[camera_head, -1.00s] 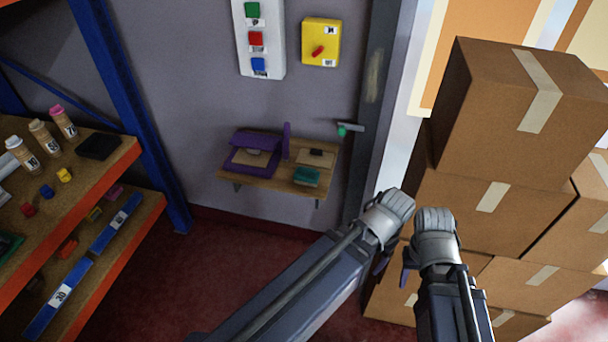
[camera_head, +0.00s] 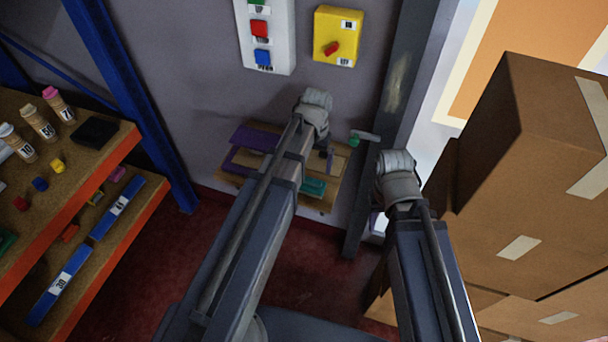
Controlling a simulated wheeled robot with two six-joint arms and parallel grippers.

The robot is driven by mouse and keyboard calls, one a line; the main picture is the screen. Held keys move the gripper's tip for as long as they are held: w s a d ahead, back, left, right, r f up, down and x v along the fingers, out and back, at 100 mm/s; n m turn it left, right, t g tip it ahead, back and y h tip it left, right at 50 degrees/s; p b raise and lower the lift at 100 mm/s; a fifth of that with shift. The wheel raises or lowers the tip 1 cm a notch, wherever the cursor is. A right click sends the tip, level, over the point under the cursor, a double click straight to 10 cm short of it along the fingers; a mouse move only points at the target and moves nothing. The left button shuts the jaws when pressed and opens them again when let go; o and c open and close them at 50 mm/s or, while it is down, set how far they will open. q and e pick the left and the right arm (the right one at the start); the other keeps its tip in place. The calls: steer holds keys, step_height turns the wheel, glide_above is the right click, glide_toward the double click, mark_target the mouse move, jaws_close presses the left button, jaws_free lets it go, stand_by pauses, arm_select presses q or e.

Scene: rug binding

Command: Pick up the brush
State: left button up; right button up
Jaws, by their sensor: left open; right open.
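I cannot make out a brush for certain. A small wooden wall shelf (camera_head: 328,202) holds a purple open case (camera_head: 254,138) and a teal item (camera_head: 313,187), too small to identify. My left arm crosses in front of the shelf and hides its middle. My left gripper (camera_head: 326,150) is over the shelf, mostly hidden by its own wrist, open; I see nothing held. My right gripper (camera_head: 379,222) is right of the shelf, in front of the grey door post, open, its fingers largely hidden.
A grey door post (camera_head: 372,190) with a green-tipped handle (camera_head: 362,138) stands right of the shelf. Stacked cardboard boxes (camera_head: 540,150) fill the right. An orange-edged rack (camera_head: 100,180) with bottles stands left. A yellow switch box (camera_head: 337,37) hangs above the shelf. Red floor shows below.

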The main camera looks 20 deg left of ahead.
mark_target(312, 179)
arm_select(q)
steer(key=shift+w+a, duration=0.1)
steer(key=shift+a, duration=0.05)
steer(key=shift+f+b, duration=0.7)
steer(key=shift+b, duration=0.05)
step_height(312, 179, down, 6)
steer(key=b, duration=0.6)
steer(key=shift+a+f, duration=0.1)
steer(key=shift+f, duration=0.15)
steer(key=shift+r, duration=0.1)
jaws_close()
